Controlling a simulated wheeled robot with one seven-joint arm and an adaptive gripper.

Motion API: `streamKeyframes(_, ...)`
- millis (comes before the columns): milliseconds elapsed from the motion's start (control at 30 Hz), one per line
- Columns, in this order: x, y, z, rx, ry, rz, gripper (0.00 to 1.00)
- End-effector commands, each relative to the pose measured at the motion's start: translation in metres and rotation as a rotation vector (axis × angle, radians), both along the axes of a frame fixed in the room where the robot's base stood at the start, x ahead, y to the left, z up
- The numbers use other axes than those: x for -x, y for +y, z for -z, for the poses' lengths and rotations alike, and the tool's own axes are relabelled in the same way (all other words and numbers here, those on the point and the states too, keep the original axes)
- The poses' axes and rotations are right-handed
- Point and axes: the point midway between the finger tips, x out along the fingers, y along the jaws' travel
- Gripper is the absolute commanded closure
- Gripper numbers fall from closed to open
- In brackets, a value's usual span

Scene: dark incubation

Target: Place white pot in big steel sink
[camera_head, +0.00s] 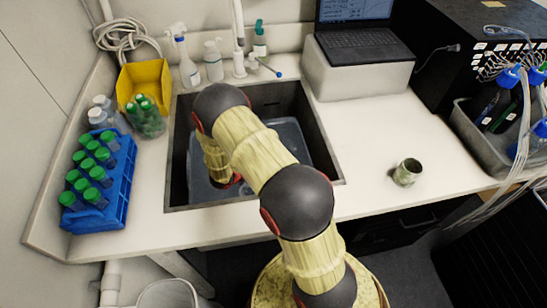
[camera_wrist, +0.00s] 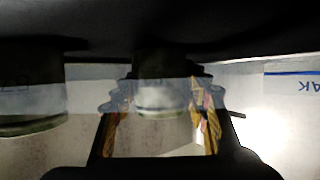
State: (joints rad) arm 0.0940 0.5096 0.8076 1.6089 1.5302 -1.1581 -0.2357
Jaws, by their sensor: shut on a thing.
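The big steel sink (camera_head: 184,150) is a dark rectangular basin set in the white counter. My arm reaches over it and bends down into its left part. My gripper is hidden behind my arm links in the head view. In the wrist view my gripper (camera_wrist: 160,122) is shut on a pale, partly see-through thing (camera_wrist: 160,97) between its fingers. The picture is too dark and blurred to tell whether this is the white pot. I see no clearly white pot elsewhere. A small mottled green pot (camera_head: 407,172) stands on the counter to the right of the sink.
A blue rack (camera_head: 115,185) of green-capped tubes and a yellow bin (camera_head: 142,75) stand left of the sink. Bottles and a tap (camera_head: 239,62) stand behind it. A laptop (camera_head: 360,42) and a metal tray (camera_head: 468,130) are right. The counter's right front is mostly clear.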

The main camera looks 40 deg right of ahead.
Motion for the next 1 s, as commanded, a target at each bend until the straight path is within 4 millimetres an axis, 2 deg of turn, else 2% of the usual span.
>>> streamKeyframes(367,-0.001,-0.0002,0.0031,0.001,-0.002,0.0,0.82)
streamKeyframes(400,-0.001,-0.0001,0.0028,0.001,-0.002,0.0,0.53)
streamKeyframes(700,-0.0009,-0.0001,0.0026,0.001,-0.002,0.0,0.37)
streamKeyframes(1000,-0.001,-0.0001,0.0012,0.001,-0.002,0.0,0.37)
